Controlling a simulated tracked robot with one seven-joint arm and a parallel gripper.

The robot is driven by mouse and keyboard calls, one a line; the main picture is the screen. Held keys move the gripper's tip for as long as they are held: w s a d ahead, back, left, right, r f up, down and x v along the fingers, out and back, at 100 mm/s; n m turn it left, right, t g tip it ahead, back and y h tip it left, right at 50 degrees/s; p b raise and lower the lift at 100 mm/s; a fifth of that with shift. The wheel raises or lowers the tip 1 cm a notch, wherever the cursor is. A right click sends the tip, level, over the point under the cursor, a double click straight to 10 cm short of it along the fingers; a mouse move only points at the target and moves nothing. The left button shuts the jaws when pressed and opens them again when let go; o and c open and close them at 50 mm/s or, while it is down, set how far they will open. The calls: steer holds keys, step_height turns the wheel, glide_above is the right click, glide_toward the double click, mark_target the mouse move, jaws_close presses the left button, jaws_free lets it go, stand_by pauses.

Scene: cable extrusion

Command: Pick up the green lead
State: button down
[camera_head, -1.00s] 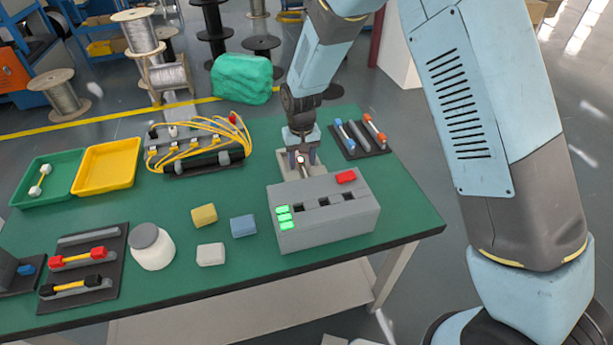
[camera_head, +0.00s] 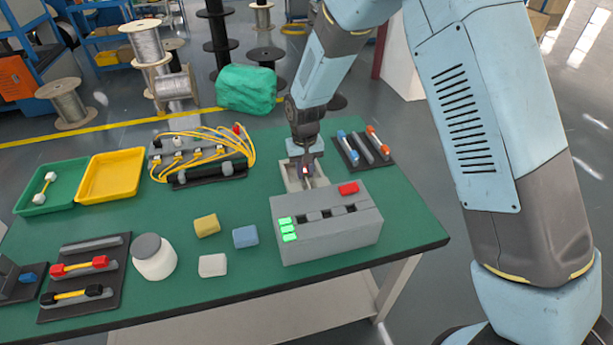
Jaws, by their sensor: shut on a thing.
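My gripper (camera_head: 305,170) points down over a pale fixture (camera_head: 287,178) behind the grey box, on the green table. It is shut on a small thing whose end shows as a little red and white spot. The fingers hide most of that thing, and I cannot tell its colour or whether it touches the fixture. I cannot make out a green lead anywhere. A dark rack (camera_head: 352,158) right of my gripper holds a blue-ended lead (camera_head: 348,147) and an orange-ended lead (camera_head: 377,143), with a bare grey slot between them.
The grey box (camera_head: 330,235) with green lights and a red button stands close in front of my gripper. Yellow cables (camera_head: 215,140) fill a stand to the left. A jar (camera_head: 154,257), blocks, trays and a rack with red and black-ended leads are farther left.

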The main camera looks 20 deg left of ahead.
steer(key=w+a, duration=0.5)
steer(key=w, duration=0.4)
steer(key=w+a, duration=0.6)
steer(key=w, duration=0.3)
steer(key=w+a, duration=0.5)
steer(key=w, duration=0.4)
steer(key=shift+a, duration=0.3)
steer(key=shift+w, duration=0.15)
steer(key=shift+a+r, duration=0.1)
steer(key=shift+r, duration=0.05)
steer(key=shift+r, duration=0.25)
step_height(320, 180, up, 7)
steer(key=shift+r, duration=0.15)
